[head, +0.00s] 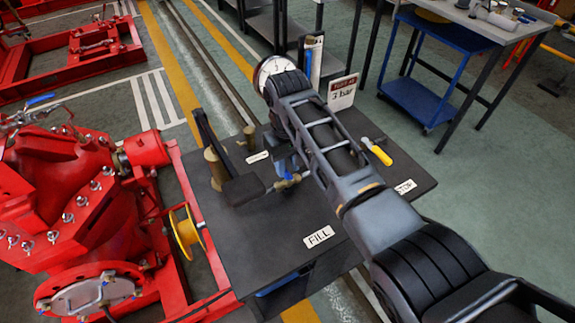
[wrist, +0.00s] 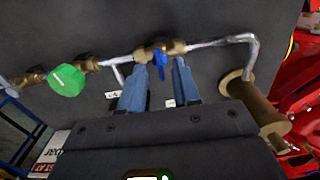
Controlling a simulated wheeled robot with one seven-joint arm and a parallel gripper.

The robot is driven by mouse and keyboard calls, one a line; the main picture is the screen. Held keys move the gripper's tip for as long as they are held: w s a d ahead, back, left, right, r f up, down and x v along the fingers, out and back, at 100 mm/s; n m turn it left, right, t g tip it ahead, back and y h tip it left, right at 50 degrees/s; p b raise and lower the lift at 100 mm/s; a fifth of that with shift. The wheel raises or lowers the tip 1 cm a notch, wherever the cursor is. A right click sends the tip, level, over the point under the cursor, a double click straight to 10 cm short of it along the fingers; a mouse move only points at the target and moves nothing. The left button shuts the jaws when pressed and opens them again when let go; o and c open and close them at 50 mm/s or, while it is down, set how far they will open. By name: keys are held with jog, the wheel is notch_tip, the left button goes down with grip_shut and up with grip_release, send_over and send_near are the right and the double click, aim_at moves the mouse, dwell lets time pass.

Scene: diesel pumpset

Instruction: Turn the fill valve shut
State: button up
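The blue valve handle (wrist: 160,62) sits on a brass body in a thin metal pipe run in the wrist view. My gripper (wrist: 159,74) is open, with one finger on each side of the blue handle. Small gaps show between the fingers and the handle. In the head view a FILL label (head: 318,236) lies on the dark bench top, in front of the brass and blue fittings (head: 290,181). There my arm and gripper hide much of the pipework. Whether the handle touches the bench side of the fingers cannot be told.
A green knob (wrist: 67,80) is on the same pipe run. A brass cylinder (wrist: 258,112) stands at its other end. On the bench (head: 262,235) are a yellow handle (head: 377,152) and a pressure sign (head: 342,92). Red pump machinery (head: 75,190) stands close at the left.

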notch_tip(320, 180, up, 7)
jog(key=shift+f+b, duration=0.15)
jog(key=shift+b, duration=0.15)
dwell(0.4)
